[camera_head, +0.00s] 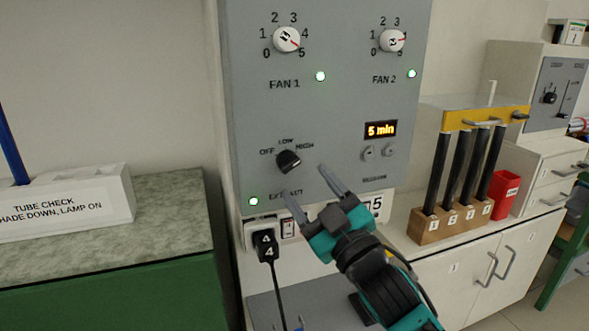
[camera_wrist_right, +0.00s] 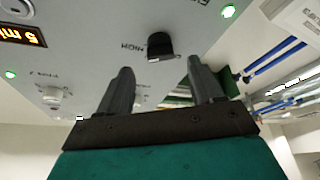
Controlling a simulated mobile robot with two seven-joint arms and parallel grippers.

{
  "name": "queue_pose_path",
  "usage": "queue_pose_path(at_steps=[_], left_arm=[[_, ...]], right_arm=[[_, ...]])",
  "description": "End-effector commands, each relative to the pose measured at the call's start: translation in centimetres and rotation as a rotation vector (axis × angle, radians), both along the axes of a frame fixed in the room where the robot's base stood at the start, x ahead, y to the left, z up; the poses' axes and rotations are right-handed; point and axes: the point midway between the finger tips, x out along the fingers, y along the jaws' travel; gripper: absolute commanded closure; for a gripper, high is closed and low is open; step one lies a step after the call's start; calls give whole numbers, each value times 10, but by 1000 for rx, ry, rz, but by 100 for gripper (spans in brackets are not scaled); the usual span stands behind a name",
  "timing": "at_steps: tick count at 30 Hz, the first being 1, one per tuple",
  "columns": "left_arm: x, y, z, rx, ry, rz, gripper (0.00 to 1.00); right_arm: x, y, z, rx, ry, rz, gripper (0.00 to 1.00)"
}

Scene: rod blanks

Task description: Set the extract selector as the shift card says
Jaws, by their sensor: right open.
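The extract selector (camera_head: 289,161) is a black knob on the grey wall panel (camera_head: 340,110), with OFF, LOW and HIGH printed around its upper side. I cannot tell for sure which mark it points to. My right gripper (camera_head: 305,182) is open and empty, its fingertips just below and right of the selector, seemingly apart from it. In the right wrist view the selector (camera_wrist_right: 160,44) shows beyond the gap between the open fingers (camera_wrist_right: 159,68). The EXTRACT label is partly hidden by a finger. I see no readable shift card. My left gripper is not in view.
The panel also carries FAN 1 (camera_head: 287,39) and FAN 2 (camera_head: 392,41) dials and a "5 min" display (camera_head: 381,130). A plug marked 4 (camera_head: 266,246) sits below. Right are a rod rack (camera_head: 432,228) and red cup (camera_head: 503,192); left, a tube check box (camera_head: 60,208).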

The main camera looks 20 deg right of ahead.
Motion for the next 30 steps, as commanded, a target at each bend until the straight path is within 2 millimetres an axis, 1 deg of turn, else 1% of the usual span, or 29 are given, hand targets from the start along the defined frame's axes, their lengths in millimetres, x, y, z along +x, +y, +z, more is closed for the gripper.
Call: queue_pose_path(at_steps=[1,3,9,15,23,30], left_arm=[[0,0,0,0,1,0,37],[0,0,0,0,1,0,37],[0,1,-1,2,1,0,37],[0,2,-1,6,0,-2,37],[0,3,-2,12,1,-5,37],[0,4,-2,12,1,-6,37]], right_arm=[[8,2,4,0,-3,1,34],[19,5,8,0,-3,1,34],[40,10,15,2,0,1,34],[49,12,18,2,0,1,34],[49,12,18,2,0,1,34],[49,12,18,2,0,1,57]])
